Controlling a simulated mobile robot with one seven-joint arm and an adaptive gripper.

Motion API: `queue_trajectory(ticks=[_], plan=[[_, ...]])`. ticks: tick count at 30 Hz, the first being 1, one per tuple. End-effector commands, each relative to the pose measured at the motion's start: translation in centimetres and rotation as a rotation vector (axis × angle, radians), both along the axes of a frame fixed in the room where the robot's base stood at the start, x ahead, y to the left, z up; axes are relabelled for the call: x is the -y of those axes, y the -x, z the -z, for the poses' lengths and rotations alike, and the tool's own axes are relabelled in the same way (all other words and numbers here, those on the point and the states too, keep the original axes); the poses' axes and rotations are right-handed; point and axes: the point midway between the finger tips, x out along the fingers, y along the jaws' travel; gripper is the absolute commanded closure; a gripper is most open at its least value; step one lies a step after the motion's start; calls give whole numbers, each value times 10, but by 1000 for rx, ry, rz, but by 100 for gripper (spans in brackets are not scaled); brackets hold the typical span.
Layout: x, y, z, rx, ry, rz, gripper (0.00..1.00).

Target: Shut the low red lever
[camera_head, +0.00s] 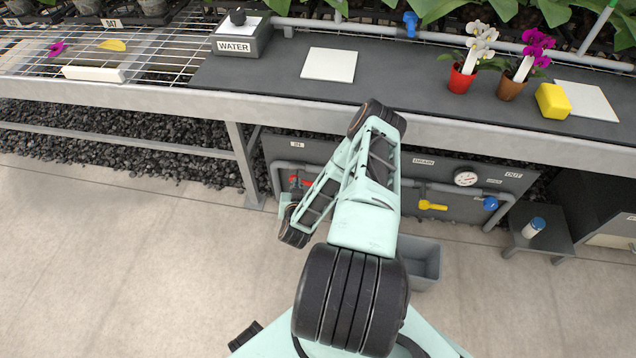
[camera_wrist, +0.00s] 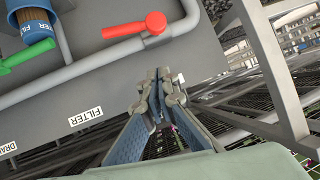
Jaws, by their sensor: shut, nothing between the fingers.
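The red lever (camera_wrist: 133,26) shows in the wrist view at the top middle, on a grey pipe (camera_wrist: 100,55) fixed to a dark panel. Its handle lies roughly along the pipe, pointing left from its pivot. In the head view a small part of the red lever (camera_head: 295,181) shows under the bench, beside my arm. My gripper (camera_wrist: 158,78) is shut and empty, its tips below the lever's pivot end in the wrist view and apart from the handle. In the head view my gripper (camera_head: 287,208) is low before the panel, partly hidden by my arm.
A green lever (camera_wrist: 22,57) and a blue filter (camera_wrist: 35,28) are left of the red lever in the wrist view. A yellow lever (camera_head: 433,205), a blue knob (camera_head: 490,203) and a gauge (camera_head: 465,178) sit on the panel's right. A grey bin (camera_head: 428,262) stands on the floor.

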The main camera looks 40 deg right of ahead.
Motion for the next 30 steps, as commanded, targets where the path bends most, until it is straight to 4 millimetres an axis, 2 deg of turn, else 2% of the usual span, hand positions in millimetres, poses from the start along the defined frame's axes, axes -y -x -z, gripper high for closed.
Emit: queue_trajectory(ticks=[1,3,6,17,23,30], plan=[[5,11,2,12,-5,50,100],[10,21,4,27,-4,100,100],[15,30,4,39,-1,139,100],[16,31,5,42,2,149,100],[27,21,13,44,3,152,100],[59,-10,36,44,3,152,100]])
